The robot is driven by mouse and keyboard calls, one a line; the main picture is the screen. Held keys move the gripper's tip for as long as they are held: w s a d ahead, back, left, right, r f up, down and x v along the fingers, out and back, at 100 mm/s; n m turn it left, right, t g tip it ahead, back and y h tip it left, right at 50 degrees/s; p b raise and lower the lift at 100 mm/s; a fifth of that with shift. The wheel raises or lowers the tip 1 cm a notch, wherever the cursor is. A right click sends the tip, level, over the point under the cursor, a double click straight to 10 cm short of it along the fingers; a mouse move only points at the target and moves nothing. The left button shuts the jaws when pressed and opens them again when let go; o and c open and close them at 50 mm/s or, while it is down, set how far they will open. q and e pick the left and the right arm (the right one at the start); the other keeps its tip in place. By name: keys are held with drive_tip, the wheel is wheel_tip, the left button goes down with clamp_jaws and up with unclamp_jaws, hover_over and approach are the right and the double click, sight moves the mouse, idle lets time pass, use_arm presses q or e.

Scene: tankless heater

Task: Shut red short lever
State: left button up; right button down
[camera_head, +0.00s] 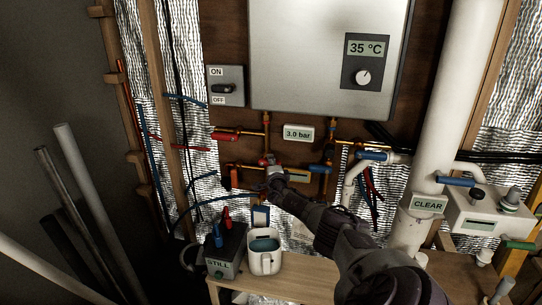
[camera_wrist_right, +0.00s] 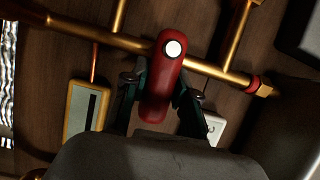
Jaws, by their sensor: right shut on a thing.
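The red short lever (camera_wrist_right: 158,90) lies between the two fingers of my right gripper (camera_wrist_right: 160,88) in the right wrist view. Its round white pivot cap (camera_wrist_right: 173,47) sits over a brass pipe (camera_wrist_right: 110,37), and the lever points across that pipe rather than along it. The gripper is shut on the lever. In the head view my right gripper (camera_head: 273,175) reaches up to the pipes below the heater, and only a little red of the lever (camera_head: 268,160) shows past it. My left gripper is not in view.
A longer red handle (camera_head: 226,136) and an orange-red handle (camera_head: 234,178) are on pipes to the left. The heater (camera_head: 310,60) hangs above, with a 3.0 bar gauge (camera_head: 299,133) below it.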

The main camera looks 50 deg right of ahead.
drive_tip(key=c, duration=0.9)
unclamp_jaws()
drive_tip(key=shift+w, duration=0.1)
drive_tip(key=v, duration=1.2)
drive_tip(key=shift+f, duration=0.15)
